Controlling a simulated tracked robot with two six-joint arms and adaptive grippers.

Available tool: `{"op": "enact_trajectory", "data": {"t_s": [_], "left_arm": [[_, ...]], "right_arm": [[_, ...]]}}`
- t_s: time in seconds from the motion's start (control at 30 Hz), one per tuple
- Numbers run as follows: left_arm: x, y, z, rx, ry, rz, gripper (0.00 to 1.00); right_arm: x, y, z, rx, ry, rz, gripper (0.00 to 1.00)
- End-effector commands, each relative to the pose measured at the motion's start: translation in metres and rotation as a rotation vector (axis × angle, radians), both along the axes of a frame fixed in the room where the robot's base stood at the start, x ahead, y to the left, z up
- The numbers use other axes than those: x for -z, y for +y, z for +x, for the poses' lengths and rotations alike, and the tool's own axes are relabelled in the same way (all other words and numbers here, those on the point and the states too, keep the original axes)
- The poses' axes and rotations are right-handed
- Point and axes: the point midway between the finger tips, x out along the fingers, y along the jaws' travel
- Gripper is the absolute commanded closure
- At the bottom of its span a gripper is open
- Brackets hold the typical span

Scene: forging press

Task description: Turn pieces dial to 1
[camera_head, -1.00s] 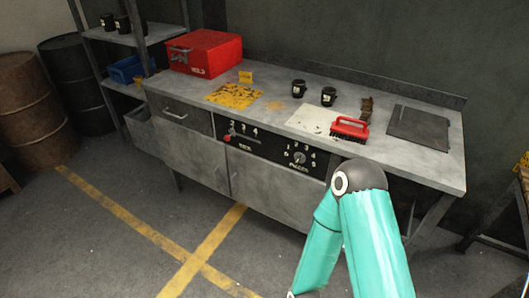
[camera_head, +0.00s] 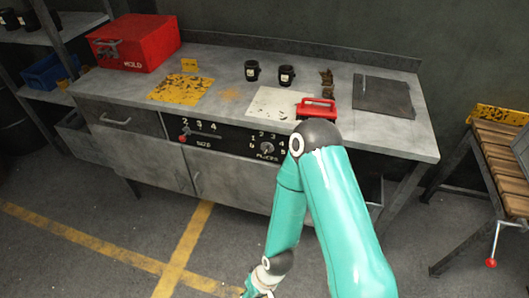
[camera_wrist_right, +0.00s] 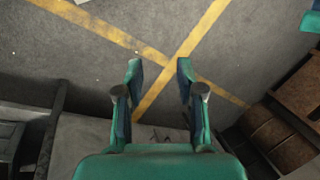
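The pieces dial (camera_head: 267,148) is a small round grey knob on the black panel at the front of the metal workbench, in the head view. Numbers surround it; its exact setting is too small to read. My teal right arm stands just right of it and covers part of the panel's right end. My right gripper (camera_wrist_right: 159,68) shows in the right wrist view, open and empty over the floor, clear of the dial. My left gripper is in no view.
The size slider with a red knob (camera_head: 184,136) is left of the dial on the panel. A slatted table (camera_head: 500,160) stands right.

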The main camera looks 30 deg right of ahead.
Motion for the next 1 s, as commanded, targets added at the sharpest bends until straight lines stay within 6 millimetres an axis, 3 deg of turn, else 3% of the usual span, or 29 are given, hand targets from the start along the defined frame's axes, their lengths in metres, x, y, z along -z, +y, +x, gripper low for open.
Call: {"op": "enact_trajectory", "data": {"t_s": [0.07,0.13,0.27,0.37,0.47,0.57,0.7,0.8,1.0], "left_arm": [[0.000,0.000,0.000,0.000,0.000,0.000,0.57],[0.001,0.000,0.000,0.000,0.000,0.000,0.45],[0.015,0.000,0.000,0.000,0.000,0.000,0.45],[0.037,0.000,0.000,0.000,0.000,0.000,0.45],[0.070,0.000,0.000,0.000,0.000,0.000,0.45],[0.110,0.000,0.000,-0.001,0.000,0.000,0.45],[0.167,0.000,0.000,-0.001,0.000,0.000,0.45],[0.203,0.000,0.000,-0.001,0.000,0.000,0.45],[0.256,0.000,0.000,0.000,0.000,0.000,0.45]], "right_arm": [[0.000,0.000,0.000,0.000,0.000,0.000,0.62],[0.001,0.000,0.001,0.002,-0.004,-0.002,0.62],[0.011,-0.003,0.021,0.030,-0.059,-0.022,0.62],[0.026,-0.009,0.056,0.085,-0.163,-0.063,0.62],[0.038,-0.023,0.110,0.174,-0.332,-0.130,0.62],[0.037,-0.043,0.173,0.294,-0.544,-0.219,0.62],[0.010,-0.078,0.243,0.493,-0.850,-0.363,0.62],[-0.021,-0.103,0.268,0.647,-1.037,-0.471,0.62],[-0.074,-0.139,0.268,0.919,-1.268,-0.659,0.62]]}}
